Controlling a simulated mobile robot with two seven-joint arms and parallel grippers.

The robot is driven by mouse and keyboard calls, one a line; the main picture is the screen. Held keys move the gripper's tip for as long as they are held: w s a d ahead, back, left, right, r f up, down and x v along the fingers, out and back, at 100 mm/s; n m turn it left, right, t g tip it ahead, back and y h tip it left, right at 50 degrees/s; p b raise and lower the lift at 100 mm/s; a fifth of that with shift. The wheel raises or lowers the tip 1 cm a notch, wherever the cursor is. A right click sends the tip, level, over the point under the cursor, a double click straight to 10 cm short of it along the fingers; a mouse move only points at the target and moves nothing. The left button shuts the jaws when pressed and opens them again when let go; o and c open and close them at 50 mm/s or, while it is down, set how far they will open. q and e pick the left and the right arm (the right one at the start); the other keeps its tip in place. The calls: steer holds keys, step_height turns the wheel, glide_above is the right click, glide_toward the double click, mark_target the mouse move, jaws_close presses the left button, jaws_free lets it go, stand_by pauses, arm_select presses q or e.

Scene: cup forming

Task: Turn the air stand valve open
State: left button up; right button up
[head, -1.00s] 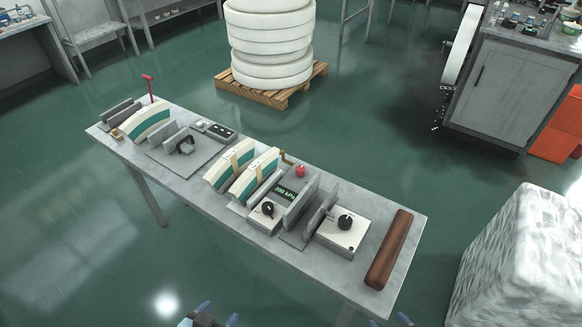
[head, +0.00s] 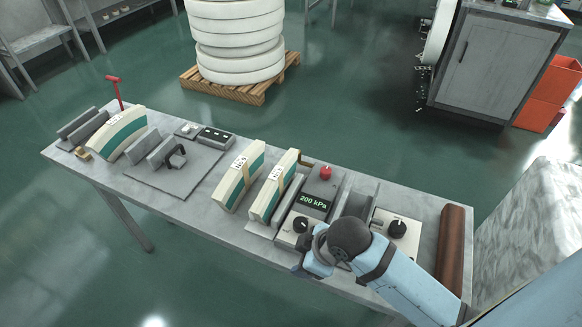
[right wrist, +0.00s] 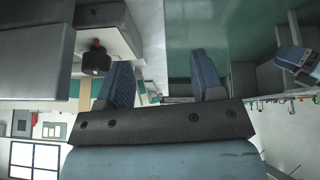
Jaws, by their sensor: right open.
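The air stand (head: 306,212) is a grey box on the bench with a green "200 kPa" readout. It has a red knob (head: 325,172) at its back and a black dial knob (head: 300,225) at its front. I cannot tell for sure which is the valve. My right gripper (head: 312,266) is over the bench's front edge, just in front of the black dial, partly hidden by its own wrist. In the right wrist view its two blue fingers (right wrist: 163,84) are apart and empty. A blue part at that view's right edge looks like my left gripper (right wrist: 297,58); its jaws are unclear.
Two cream-and-green curved blocks (head: 240,176) stand left of the air stand. Grey upright plates and a box with a black dial (head: 397,228) stand to its right. A brown roll (head: 452,250) lies at the bench's right end. The floor in front is clear.

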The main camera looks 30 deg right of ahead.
steer(key=w+n, duration=0.2)
steer(key=w, duration=0.1)
steer(key=w+a+n, duration=0.1)
steer(key=n, duration=0.1)
steer(key=shift+w+r+g, duration=0.15)
steer(key=shift+r+g, duration=0.1)
steer(key=shift+g, duration=0.15)
steer(key=w+d+n, duration=0.1)
steer(key=w+n, duration=0.1)
steer(key=w+d+r+n+g, duration=0.1)
steer(key=w+n, duration=0.1)
steer(key=w+d+n+b, duration=0.1)
steer(key=w, duration=0.1)
steer(key=shift+w+r+n+g+h, duration=0.25)
steer(key=shift+w+n+g+h, duration=0.05)
steer(key=shift+n+g+h, duration=0.1)
steer(key=w+d+r+n+g+h, duration=0.1)
steer(key=w+d+r+n, duration=0.25)
steer(key=w+d, duration=0.35)
steer(key=n+h, duration=0.1)
steer(key=n, duration=0.1)
glide_toward(326, 170)
steer(key=shift+m+g, duration=0.25)
steer(key=shift+g, duration=0.15)
steer(key=f, duration=0.6)
steer(key=f+b, duration=0.1)
steer(key=f, duration=0.2)
steer(key=shift+w+a+f, duration=0.15)
steer(key=shift+w+f, duration=0.25)
steer(key=c, duration=0.9)
